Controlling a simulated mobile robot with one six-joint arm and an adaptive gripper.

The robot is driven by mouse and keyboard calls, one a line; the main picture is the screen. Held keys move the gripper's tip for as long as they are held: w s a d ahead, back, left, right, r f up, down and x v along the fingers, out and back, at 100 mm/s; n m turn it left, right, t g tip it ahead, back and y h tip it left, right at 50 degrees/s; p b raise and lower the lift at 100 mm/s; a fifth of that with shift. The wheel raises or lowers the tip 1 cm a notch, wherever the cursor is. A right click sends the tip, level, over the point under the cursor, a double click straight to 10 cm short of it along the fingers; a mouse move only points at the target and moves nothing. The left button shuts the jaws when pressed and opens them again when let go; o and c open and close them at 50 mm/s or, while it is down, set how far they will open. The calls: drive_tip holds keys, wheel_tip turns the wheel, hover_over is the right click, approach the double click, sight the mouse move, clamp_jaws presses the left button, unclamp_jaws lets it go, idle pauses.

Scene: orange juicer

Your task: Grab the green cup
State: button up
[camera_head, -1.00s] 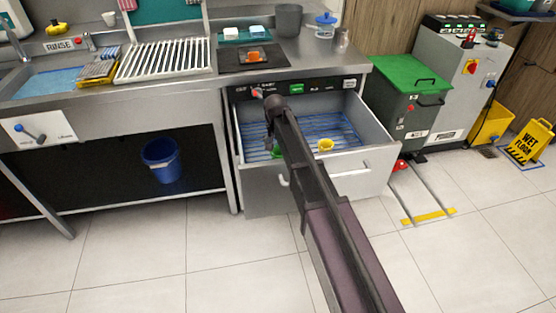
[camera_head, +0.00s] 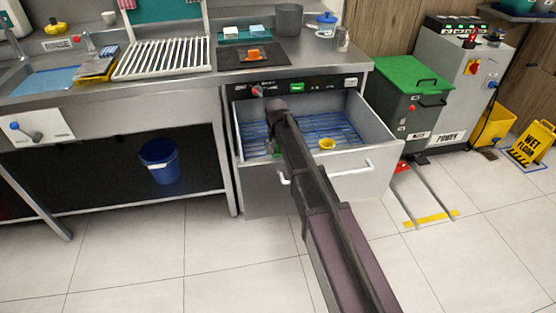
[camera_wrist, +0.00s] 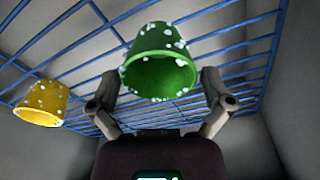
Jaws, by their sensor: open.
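The green cup (camera_wrist: 160,55) has white spots and lies over the blue wire rack in the open drawer, its dark opening facing the wrist camera. In the head view only a sliver of green (camera_head: 277,152) shows beside my arm. My gripper (camera_wrist: 160,98) is open in the wrist view, with one finger on each side of the cup's lower part. A gap seems to remain beside each finger, and I see no clear contact. In the head view my gripper is mostly hidden behind my arm.
A yellow spotted cup (camera_wrist: 42,103) sits on the same rack to the left in the wrist view; it also shows in the head view (camera_head: 327,144). The drawer's front wall (camera_head: 340,176) and sides enclose the rack (camera_head: 335,126). A counter (camera_head: 185,87) overhangs behind.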

drive_tip(key=shift+w+d+f+b, duration=0.1)
drive_tip(key=shift+w+f+b, duration=0.05)
drive_tip(key=shift+f+b, duration=0.75)
drive_tip(key=shift+f, duration=0.15)
drive_tip(key=c, duration=0.8)
